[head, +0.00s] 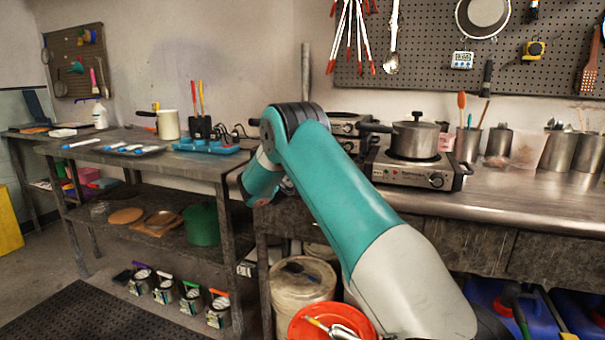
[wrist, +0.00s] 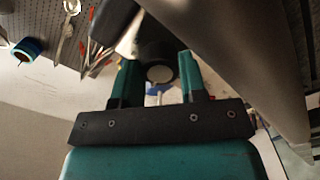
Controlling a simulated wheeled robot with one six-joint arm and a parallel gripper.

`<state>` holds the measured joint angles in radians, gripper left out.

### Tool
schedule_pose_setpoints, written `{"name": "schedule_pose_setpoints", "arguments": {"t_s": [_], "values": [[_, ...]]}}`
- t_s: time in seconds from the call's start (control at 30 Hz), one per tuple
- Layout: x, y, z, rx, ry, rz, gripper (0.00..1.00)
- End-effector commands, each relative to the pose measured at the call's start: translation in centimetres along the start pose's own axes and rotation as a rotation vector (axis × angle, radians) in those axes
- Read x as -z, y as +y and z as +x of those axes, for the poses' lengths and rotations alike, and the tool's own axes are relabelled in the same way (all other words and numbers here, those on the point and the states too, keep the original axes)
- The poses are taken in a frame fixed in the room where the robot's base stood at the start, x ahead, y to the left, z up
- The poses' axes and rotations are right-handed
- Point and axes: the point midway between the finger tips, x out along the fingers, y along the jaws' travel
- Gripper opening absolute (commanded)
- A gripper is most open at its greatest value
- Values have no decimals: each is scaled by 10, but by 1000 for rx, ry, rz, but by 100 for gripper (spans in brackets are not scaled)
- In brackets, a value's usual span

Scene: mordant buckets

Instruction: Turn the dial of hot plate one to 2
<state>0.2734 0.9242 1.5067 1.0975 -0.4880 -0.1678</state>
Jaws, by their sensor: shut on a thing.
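In the head view, one hot plate (head: 412,176) stands on the steel counter with its dial (head: 437,180) on the front face and a lidded pot (head: 415,139) on top. A second hot plate (head: 347,123) is behind, partly hidden by my arm; I cannot tell which is hot plate one. I cannot read any dial mark.
Metal cups with utensils (head: 468,143) stand right of the near hot plate. A pegboard (head: 430,70) with tools hangs behind. At left is a workbench (head: 100,148) with blue trays. An orange bucket (head: 305,325) stands below my arm.

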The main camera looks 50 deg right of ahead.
Motion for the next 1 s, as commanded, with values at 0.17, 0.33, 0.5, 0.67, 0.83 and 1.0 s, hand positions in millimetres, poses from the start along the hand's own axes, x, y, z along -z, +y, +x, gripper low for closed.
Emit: {"name": "schedule_pose_setpoints", "arguments": {"t_s": [0.17,0.33,0.5,0.67,0.83,1.0], "values": [[-2,-1,0,3,-4,4,15],[-2,-1,0,3,-4,4,15],[-2,-1,0,3,-3,3,49],[-1,-1,0,2,-2,4,49],[0,-1,-6,2,-1,4,49],[0,-2,-34,4,2,2,49]]}}
